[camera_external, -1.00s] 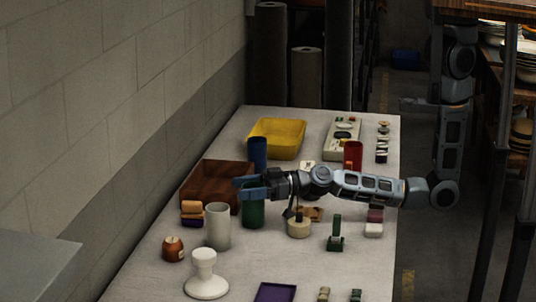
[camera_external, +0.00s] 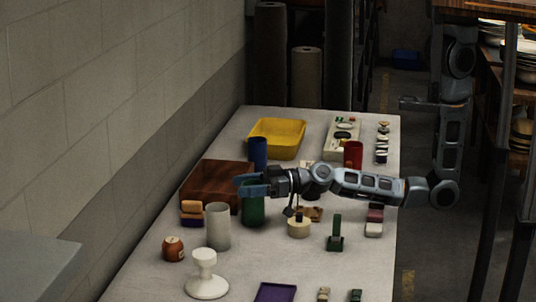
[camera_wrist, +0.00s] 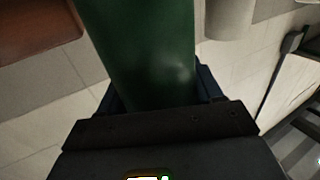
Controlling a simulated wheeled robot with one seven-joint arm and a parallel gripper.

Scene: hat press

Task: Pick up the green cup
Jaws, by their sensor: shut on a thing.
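The green cup (camera_external: 254,210) is a tall dark green cylinder in the middle of the table, in front of the wooden box. My gripper (camera_external: 252,187) is at its upper part and shut on it. In the wrist view the green cup (camera_wrist: 145,50) fills the upper middle, between the dark fingers of my gripper (camera_wrist: 158,98). The cup looks upright. Whether its bottom touches the table is hard to tell. My gripper hides part of its rim.
A brown wooden box (camera_external: 212,182) stands just behind and left of the cup. A white cup (camera_external: 218,228) stands to the left front, a blue cup (camera_external: 257,150) behind, a red cup (camera_external: 353,152) to the right. A cream round object (camera_external: 299,229) sits at the right.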

